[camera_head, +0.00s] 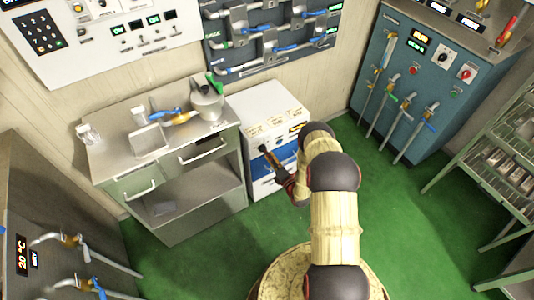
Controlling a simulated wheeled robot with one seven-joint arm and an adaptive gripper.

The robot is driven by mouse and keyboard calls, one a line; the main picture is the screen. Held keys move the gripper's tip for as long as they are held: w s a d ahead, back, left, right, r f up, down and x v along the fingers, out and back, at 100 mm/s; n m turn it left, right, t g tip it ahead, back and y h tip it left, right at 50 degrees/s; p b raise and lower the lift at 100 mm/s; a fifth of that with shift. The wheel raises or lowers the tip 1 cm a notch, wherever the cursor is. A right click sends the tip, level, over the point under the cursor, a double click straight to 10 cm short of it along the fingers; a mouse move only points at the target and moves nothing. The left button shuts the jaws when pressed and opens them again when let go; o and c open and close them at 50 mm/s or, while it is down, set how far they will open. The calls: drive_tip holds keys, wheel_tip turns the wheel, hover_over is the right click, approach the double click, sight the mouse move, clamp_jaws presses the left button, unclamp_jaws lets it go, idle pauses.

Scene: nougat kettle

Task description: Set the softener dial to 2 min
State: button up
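A white cabinet (262,99) with a blue front panel stands in the middle, against the back wall. Small labels and a lit orange display (297,127) are on its upper front. It may be the softener, but its labels are too small to read. My gripper (265,150) is at the upper left of the cabinet's front, close to a small dark part that may be a dial. I cannot tell if they touch. My gripper is small, dark and seen from behind, so its fingers are unclear. The dial's setting cannot be read.
A steel-topped bench (160,138) with a pot (207,103) and tray stands left of the cabinet. A blue machine (420,75) with levers is at the back right. A rack (505,160) stands at the right. The green floor (215,250) is clear in the middle.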

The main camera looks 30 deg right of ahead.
drive_tip(key=s, duration=1)
drive_tip(key=shift+s+d, duration=0.2)
